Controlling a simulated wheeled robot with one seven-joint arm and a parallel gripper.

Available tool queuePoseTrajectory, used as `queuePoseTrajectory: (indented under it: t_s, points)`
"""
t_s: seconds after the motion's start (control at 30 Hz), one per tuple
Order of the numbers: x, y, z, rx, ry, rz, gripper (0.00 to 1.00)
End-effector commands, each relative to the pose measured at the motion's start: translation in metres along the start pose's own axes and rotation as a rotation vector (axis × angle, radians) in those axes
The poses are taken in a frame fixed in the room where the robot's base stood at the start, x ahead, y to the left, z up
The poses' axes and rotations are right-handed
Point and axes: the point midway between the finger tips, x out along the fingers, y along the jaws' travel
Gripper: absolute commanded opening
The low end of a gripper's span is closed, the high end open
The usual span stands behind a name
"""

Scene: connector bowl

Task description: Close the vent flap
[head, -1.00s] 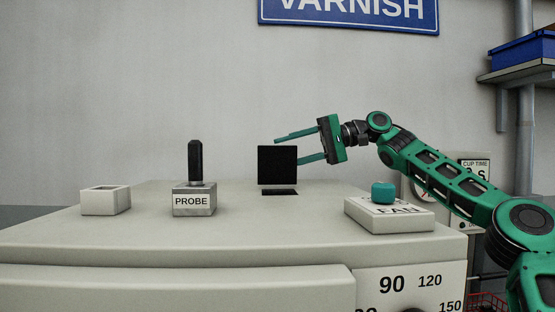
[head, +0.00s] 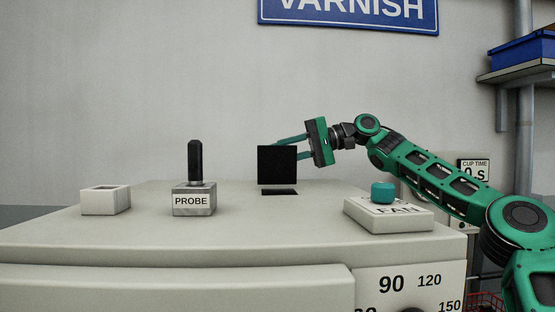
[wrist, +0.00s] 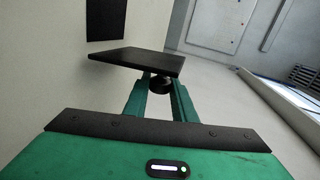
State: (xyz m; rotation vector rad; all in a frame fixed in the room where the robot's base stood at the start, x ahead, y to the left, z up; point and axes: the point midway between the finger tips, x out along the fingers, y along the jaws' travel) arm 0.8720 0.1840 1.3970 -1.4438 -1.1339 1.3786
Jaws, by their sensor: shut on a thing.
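The vent flap (head: 277,166) is a black square plate standing upright above the top of the pale cabinet (head: 240,235). The dark vent opening (head: 280,192) shows in the cabinet top just below it. In the wrist view the flap (wrist: 140,61) is a dark plate, with the opening (wrist: 106,20) beyond it. My gripper (head: 298,147) reaches in from the right, its fingers partly hidden behind the flap. In the wrist view my gripper (wrist: 160,92) is shut on a dark round knob (wrist: 160,83) at the flap's near side.
A block marked PROBE (head: 193,200) with an upright black handle stands left of the flap. A hollow pale box (head: 105,201) is farther left. A FAN box (head: 388,214) with a teal knob (head: 382,193) sits at the right, below my arm.

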Motion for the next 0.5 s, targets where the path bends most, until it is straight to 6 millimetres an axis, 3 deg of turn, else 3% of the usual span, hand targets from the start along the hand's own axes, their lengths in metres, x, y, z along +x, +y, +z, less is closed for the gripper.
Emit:
queuePoseTrajectory:
  t_s: [0.27, 0.5]
  points:
    - [-0.001, 0.001, 0.006, -0.070, 0.018, 0.009, 0.00]
    - [-0.001, -0.001, 0.021, -0.236, 0.063, 0.015, 0.00]
